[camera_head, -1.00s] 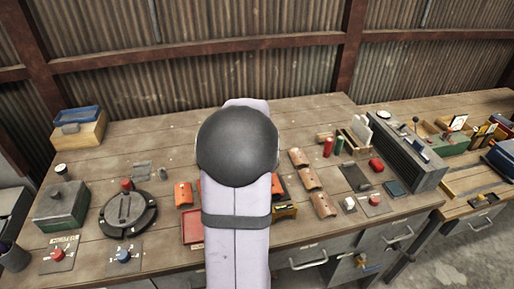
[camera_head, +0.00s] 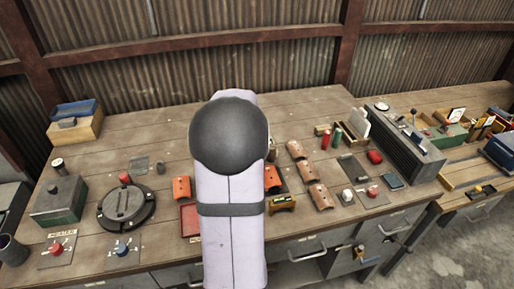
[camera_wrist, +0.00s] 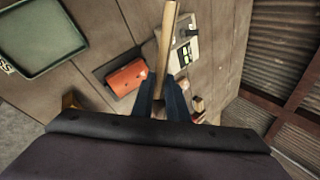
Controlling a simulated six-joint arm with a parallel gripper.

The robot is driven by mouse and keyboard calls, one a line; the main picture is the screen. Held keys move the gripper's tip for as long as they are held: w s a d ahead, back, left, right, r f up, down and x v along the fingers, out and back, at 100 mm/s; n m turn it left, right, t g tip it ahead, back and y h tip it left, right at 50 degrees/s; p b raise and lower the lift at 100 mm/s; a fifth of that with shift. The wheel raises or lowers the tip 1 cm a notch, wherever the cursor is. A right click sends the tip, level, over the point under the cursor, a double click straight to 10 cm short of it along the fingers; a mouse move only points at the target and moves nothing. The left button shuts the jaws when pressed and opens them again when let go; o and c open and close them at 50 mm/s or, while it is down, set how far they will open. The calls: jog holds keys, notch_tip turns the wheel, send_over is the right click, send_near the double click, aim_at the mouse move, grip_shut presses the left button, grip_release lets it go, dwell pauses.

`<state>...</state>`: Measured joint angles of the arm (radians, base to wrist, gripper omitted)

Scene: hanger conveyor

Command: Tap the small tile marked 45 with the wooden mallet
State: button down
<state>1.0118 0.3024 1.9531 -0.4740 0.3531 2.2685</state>
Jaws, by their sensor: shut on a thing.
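In the wrist view my gripper (camera_wrist: 165,92) is shut on the pale wooden handle of the mallet (camera_wrist: 166,40). The handle runs up from between the dark fingers to the top edge of the picture; the mallet's head is not in view. A grey plate (camera_wrist: 178,60) with light patches lies beyond the handle, but no number can be read on it. I cannot make out the small tile marked 45 in either view. In the head view my arm hides my gripper and the mallet.
An orange curved tile (camera_wrist: 127,77) lies left of the handle, and a green tray (camera_wrist: 42,42) is at upper left. In the head view, a round black fixture (camera_head: 127,207) stands left of my arm. More curved tiles (camera_head: 308,172) and a ribbed grey unit (camera_head: 405,140) are to the right.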

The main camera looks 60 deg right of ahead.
jog(key=shift+f+b, duration=1.1)
jog(key=shift+f, duration=1.05)
jog(key=shift+f, duration=0.1)
notch_tip(320, 180, down, 3)
jog(key=b, duration=0.4)
notch_tip(320, 180, up, 8)
jog(key=p, duration=0.4)
dwell(1.1)
